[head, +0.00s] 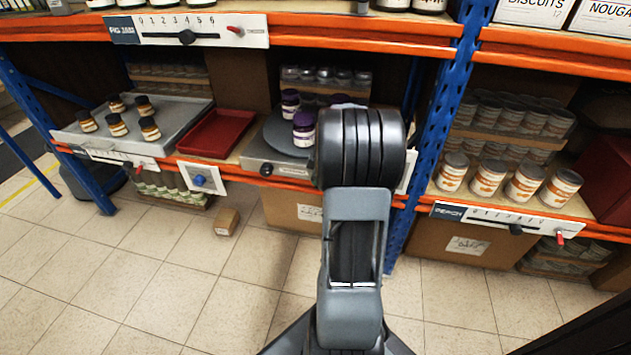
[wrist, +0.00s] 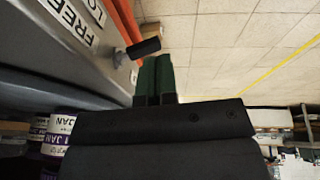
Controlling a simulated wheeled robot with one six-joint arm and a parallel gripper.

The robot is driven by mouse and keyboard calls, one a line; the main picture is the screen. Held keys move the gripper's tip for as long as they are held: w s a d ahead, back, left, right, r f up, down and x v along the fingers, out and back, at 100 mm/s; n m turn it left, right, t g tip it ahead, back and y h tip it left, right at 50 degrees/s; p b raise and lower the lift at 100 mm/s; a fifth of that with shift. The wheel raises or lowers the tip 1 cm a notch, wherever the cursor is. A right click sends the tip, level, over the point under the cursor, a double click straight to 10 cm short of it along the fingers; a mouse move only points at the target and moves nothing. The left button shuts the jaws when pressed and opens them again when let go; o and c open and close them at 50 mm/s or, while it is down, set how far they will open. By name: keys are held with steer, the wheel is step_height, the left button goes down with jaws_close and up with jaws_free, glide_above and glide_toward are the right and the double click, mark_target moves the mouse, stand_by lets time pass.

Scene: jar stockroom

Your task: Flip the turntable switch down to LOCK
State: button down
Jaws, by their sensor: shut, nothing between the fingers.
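The grey turntable (head: 277,135) stands on the middle shelf, with purple-lidded jars (head: 304,128) on it. Its grey base shows close up in the wrist view (wrist: 60,62), with white FREE (wrist: 72,20) and LOCK (wrist: 97,8) labels. A black switch lever (wrist: 143,48) on a metal stem sticks out of the base beside them. I cannot tell which setting it is at. My gripper (wrist: 154,60) is shut and empty, its green fingertips right by the lever. I cannot tell whether they touch it. In the head view my arm hides the gripper.
A red tray (head: 211,134) and a grey tray (head: 184,118) with several jars lie left of the turntable. A blue rack post (head: 432,125) stands to the right. A small cardboard box (head: 227,221) lies on the floor. Tiled floor in front is open.

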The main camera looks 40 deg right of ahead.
steer(key=shift+d+r, duration=0.1)
steer(key=shift+d, duration=0.05)
steer(key=shift+w+d+r+p, duration=0.3)
steer(key=shift+w+d, duration=0.15)
steer(key=shift+d, duration=0.05)
stand_by(0.3)
steer(key=shift+r, duration=0.15)
steer(key=s+a+r+p, duration=0.3)
steer(key=s+r, duration=0.3)
steer(key=r, duration=0.1)
steer(key=shift+a, duration=0.15)
stand_by(0.4)
